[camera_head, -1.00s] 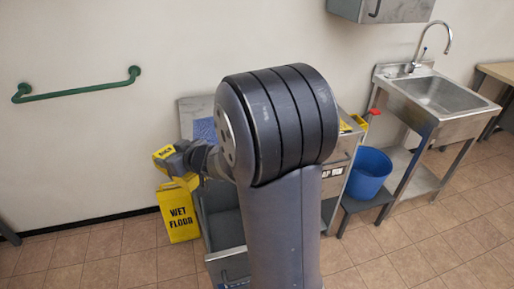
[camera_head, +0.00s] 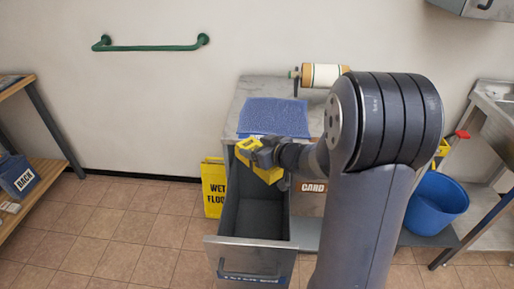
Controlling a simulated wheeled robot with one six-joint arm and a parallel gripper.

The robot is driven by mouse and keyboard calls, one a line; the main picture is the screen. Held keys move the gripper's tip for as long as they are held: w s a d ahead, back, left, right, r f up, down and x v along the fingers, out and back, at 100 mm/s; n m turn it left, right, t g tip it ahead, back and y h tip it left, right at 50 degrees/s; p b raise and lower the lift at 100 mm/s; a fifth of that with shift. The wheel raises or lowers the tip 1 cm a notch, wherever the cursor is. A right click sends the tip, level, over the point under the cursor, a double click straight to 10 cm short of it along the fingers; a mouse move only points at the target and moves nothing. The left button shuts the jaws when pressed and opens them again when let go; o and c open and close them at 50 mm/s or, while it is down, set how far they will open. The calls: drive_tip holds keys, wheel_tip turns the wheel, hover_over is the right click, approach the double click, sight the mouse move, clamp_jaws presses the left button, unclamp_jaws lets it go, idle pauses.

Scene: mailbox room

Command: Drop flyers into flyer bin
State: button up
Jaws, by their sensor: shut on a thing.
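My gripper (camera_head: 258,155) is above an open grey drawer-like bin (camera_head: 250,243) under the counter. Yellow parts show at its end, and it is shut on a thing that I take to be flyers. Their shape is hard to make out, and I cannot tell the held thing clearly from the yellow parts. The bin is pulled out toward me, and its inside looks dark and empty where I can see it. The label on its front is cut off and unreadable, so I cannot confirm it is the flyer bin.
A blue mat (camera_head: 275,115) lies on the counter (camera_head: 247,95). A yellow wet floor sign (camera_head: 214,188) stands left of the bin. A panel marked CARD (camera_head: 313,187) is to its right, then a blue bucket (camera_head: 434,205). A shelf (camera_head: 50,125) stands far left, with clear floor between.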

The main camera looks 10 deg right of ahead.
sight(277, 175)
drive_tip(key=shift+f+b, duration=1.85)
drive_tip(key=shift+f, duration=0.15)
drive_tip(key=o, duration=1.5)
drive_tip(key=p+v, duration=0.2)
drive_tip(key=v, duration=0.8)
drive_tip(key=shift+p, duration=0.4)
drive_tip(key=shift+s+d+r, duration=0.15)
drive_tip(key=shift+s+d, duration=0.05)
drive_tip(key=shift+s, duration=0.15)
